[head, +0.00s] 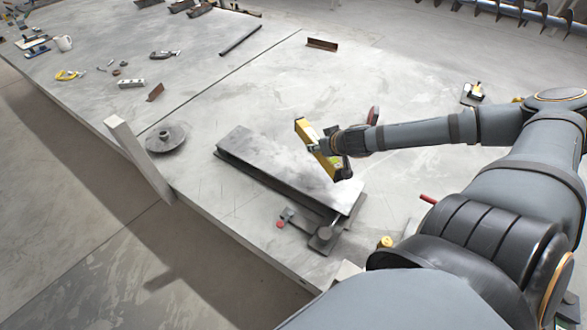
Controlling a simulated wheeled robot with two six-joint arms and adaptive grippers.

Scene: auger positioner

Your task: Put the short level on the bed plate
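The short level (306,133), a yellow bar, is in the head view over the right part of the bed plate (265,158). My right gripper (327,146), on the arm from the right, is shut on the level near its middle. The level looks tilted, with its lower end close to the plate's top; I cannot tell whether they touch. The bed plate is a long grey slab lying at an angle on the large table, with its near end toward a clamp-like part. My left gripper is not in view.
A round flanged disc (166,138) and an upright post (138,158) stand left of the plate. A clamp part with a red knob (281,224) is at the plate's near end. Small tools lie at the far left. The table behind the plate is mostly clear.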

